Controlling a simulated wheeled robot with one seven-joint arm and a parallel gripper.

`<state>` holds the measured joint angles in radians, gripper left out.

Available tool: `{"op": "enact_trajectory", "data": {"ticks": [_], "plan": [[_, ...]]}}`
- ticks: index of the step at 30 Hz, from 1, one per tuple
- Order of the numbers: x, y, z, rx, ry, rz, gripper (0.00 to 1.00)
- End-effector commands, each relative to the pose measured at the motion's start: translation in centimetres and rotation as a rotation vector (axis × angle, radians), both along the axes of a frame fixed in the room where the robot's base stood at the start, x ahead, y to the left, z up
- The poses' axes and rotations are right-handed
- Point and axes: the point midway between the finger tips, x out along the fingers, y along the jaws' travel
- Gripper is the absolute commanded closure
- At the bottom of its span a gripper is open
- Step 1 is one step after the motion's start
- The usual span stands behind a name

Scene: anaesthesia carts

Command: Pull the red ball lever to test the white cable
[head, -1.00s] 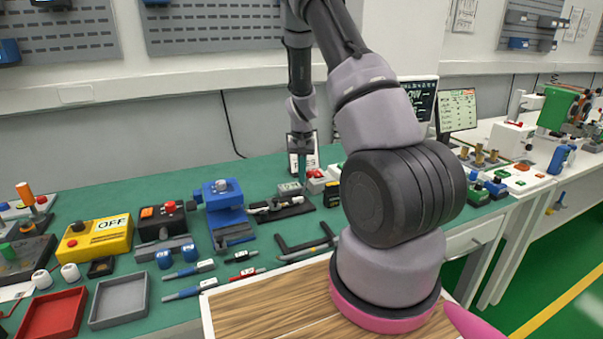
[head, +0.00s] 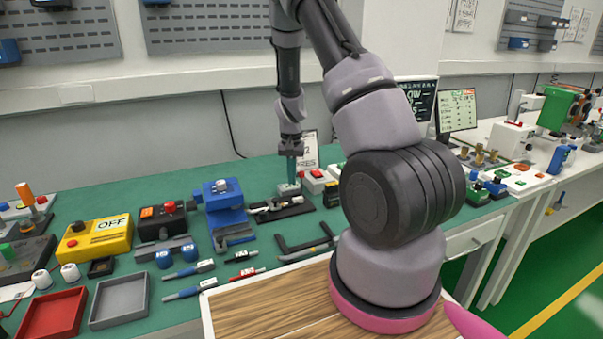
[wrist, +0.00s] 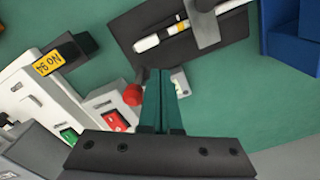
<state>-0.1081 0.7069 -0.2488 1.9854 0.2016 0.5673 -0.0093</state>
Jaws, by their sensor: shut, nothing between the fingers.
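My gripper (head: 291,178) is shut and empty, its teal fingers pointing down at the back of the green bench. It also shows in the wrist view (wrist: 161,74). A red ball (wrist: 133,95) is just left of the fingers there; I cannot tell whether they touch. A small pale block (wrist: 180,82) shows partly behind the fingertips; the fingers hide how it joins the ball. A white rod-like piece with black and yellow bands (wrist: 182,27) lies on a dark holder (wrist: 232,30) beyond the fingertips; I cannot tell whether it is the white cable.
A blue vise-like device (head: 226,205) stands left of the dark holder.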

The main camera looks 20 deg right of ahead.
Motion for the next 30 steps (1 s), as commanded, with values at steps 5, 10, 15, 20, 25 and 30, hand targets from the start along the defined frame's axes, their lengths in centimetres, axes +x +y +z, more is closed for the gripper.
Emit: {"op": "enact_trajectory", "data": {"ticks": [5, 10, 15, 20, 25, 30], "plan": [[0.0, 0.9, 0.0, 0.000, 0.000, -0.001, 1.00], [0.0, 1.0, 0.6, 0.000, -0.001, 0.000, 1.00], [0.0, 1.0, 2.0, 0.000, -0.001, 0.000, 1.00], [0.0, 0.9, 3.3, 0.000, -0.002, 0.000, 1.00], [0.0, 0.9, 4.6, 0.000, -0.001, 0.000, 1.00], [0.0, 1.0, 6.0, 0.000, -0.001, 0.000, 1.00]]}}
